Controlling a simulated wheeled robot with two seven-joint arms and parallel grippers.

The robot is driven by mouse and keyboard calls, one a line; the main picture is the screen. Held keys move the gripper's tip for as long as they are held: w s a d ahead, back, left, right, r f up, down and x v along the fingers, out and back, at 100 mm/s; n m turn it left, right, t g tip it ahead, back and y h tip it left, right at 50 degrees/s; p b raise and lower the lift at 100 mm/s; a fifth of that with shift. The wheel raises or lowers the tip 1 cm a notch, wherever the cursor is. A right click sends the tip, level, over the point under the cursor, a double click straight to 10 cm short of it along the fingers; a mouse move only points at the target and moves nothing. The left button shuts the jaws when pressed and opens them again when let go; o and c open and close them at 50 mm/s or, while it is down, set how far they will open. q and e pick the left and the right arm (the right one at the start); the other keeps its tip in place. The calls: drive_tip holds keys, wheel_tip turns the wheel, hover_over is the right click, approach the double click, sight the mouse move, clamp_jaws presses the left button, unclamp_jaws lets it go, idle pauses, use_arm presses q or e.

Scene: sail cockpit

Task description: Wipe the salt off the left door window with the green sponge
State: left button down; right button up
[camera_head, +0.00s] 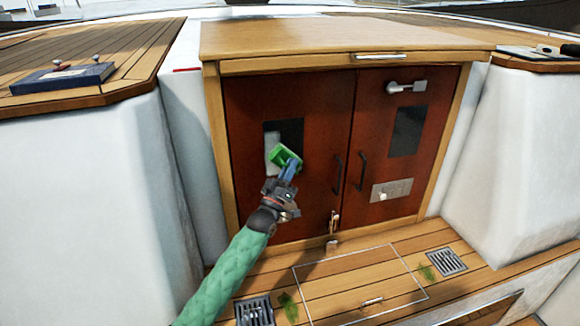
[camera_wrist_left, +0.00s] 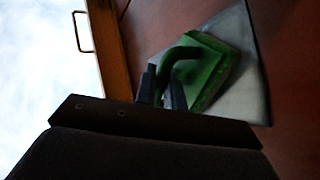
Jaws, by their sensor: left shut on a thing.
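The green sponge (camera_head: 284,157) is in my left gripper (camera_head: 289,172), which is shut on its handle. The sponge is at the left door window (camera_head: 291,132); I cannot tell for sure whether it touches. The window's left part, beside the sponge, is pale with salt (camera_head: 271,143), and its upper right part is dark. In the left wrist view the sponge (camera_wrist_left: 210,72) and its curved handle show between the fingers (camera_wrist_left: 165,88), in front of a pale grey patch (camera_wrist_left: 250,75). My right gripper is not in view.
The right door (camera_head: 428,160) has a dark window, a latch and a metal plate. Black handles (camera_head: 337,173) flank the middle gap. A blue book (camera_head: 62,78) lies on the left bench. Drains (camera_head: 446,262) and leaves are on the floor below.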

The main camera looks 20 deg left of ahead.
sight(283, 162)
use_arm(q)
drive_tip(key=shift+f+b, duration=1.9)
drive_tip(key=shift+f, duration=1.4)
drive_tip(key=shift+s+a+r+p, duration=0.15)
drive_tip(key=shift+a+r+p, duration=0.15)
drive_tip(key=shift+r+p, duration=0.3)
drive_tip(key=shift+s+a+r+p, duration=0.2)
drive_tip(key=shift+a+r+p, duration=0.15)
drive_tip(key=shift+r, duration=0.5)
drive_tip(key=shift+s+a+r+p, duration=0.15)
drive_tip(key=shift+a+r+p, duration=0.1)
drive_tip(key=shift+r+p, duration=0.35)
drive_tip(key=shift+s+d+r+p, duration=0.1)
drive_tip(key=shift+r+p, duration=1.05)
drive_tip(key=shift+r, duration=0.7)
drive_tip(key=shift+s+r+p, duration=0.1)
drive_tip(key=shift+r+p, duration=1.05)
drive_tip(key=shift+r, duration=0.65)
drive_tip(key=shift+w+r+p, duration=0.15)
drive_tip(key=shift+r+p, duration=1.05)
drive_tip(key=shift+r, duration=0.85)
wheel_tip(283, 162, up, 4)
drive_tip(key=shift+f+p, duration=0.1)
drive_tip(key=shift+p, duration=1.05)
drive_tip(key=shift+s, duration=0.2)
